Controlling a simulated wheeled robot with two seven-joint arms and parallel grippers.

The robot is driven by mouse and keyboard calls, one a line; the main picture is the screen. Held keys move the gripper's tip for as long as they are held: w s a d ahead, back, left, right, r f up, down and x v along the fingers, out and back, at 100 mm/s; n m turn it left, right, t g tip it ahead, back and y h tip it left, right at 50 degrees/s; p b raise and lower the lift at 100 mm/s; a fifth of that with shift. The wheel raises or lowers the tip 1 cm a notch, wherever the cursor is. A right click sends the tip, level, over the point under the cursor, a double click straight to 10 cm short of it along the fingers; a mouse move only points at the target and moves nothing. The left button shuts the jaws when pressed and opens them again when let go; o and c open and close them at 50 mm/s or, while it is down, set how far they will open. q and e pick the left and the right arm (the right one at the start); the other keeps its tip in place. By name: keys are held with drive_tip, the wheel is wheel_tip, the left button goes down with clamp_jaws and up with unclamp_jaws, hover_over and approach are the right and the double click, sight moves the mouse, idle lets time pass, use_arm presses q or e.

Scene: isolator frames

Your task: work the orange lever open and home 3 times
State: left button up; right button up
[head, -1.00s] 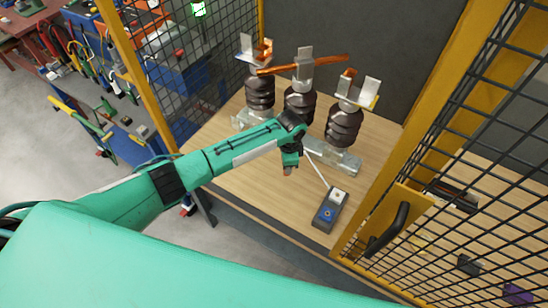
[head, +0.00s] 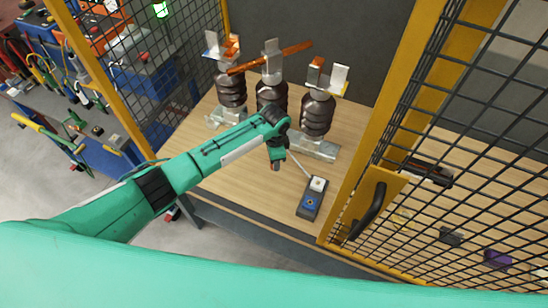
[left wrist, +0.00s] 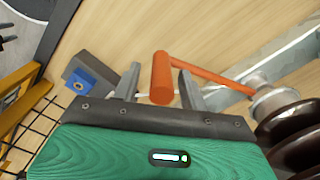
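The orange lever (left wrist: 215,77) shows in the left wrist view. Its arm runs from a grey hub at the right to a thick upright grip at the middle. My left gripper (left wrist: 159,88) is open, with one finger on each side of the grip and a visible gap at both. In the head view my left gripper (head: 276,165) points down in front of the insulators, and I cannot make out the lever there. My right gripper is out of view.
A grey box with a blue face (head: 311,198) stands on the wooden bench (head: 240,190), right of my gripper. The right insulator (head: 318,114) stands behind. A yellow-framed mesh door with a black handle (head: 368,210) bounds the right side.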

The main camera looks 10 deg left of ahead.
use_arm(q)
drive_tip(key=shift+r, duration=0.35)
wheel_tip(320, 180, up, 12)
drive_tip(key=b, duration=0.3)
drive_tip(key=shift+r, duration=0.55)
